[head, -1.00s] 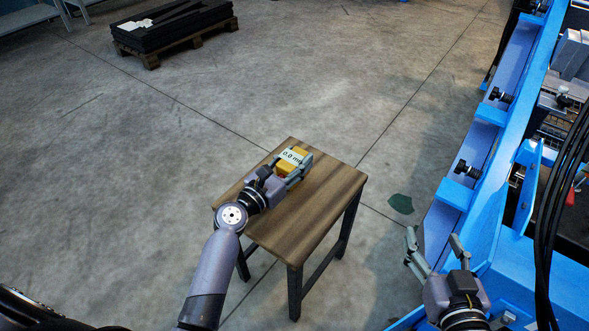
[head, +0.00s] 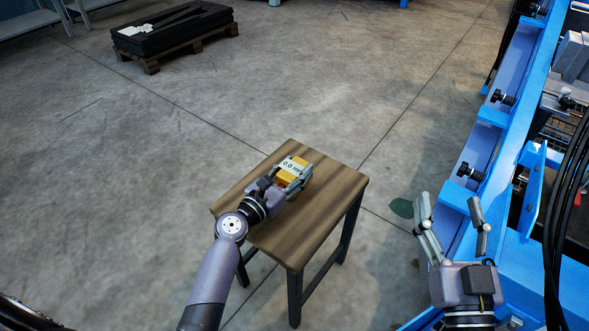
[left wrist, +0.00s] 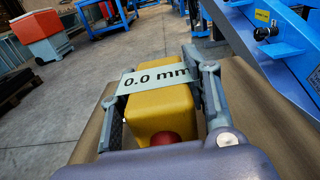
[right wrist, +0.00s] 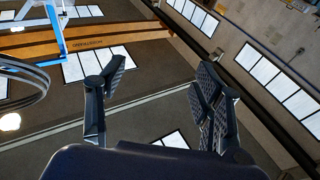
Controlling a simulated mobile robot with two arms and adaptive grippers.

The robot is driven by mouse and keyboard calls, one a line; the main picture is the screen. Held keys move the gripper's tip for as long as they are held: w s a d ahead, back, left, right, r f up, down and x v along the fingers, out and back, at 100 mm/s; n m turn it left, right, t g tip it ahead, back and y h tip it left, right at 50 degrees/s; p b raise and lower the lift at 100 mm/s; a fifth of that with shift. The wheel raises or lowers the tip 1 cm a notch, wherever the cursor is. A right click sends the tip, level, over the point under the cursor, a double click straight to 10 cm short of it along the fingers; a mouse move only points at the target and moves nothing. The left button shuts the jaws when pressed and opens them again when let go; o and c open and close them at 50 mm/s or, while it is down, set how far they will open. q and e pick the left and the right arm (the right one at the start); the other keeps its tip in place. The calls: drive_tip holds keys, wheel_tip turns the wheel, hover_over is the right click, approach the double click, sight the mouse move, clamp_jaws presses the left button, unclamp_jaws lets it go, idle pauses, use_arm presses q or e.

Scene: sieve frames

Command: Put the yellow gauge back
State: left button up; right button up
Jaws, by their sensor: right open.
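The yellow gauge (head: 294,171) is a yellow block with a pale label reading "0.0 mm". It is over the wooden top of a small table (head: 320,205), at or just above the surface; I cannot tell which. My left gripper (head: 294,180) has its fingers on both sides of it and looks shut on it. In the left wrist view the gauge (left wrist: 160,108) sits between the fingers, with a red round part facing the palm. My right gripper (head: 455,205) is open and empty, beside the blue frame; the right wrist view shows its spread fingers (right wrist: 155,95).
A blue frame (head: 520,150) with black knobs runs along the right side. Black cables (head: 562,200) hang at the far right. A pallet with dark sheets (head: 172,30) stands at the back left. The floor around the table is mostly clear.

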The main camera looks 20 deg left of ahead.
use_arm(q)
drive_tip(key=o, duration=0.3)
drive_tip(key=shift+o, duration=0.2)
drive_tip(key=shift+r, duration=0.1)
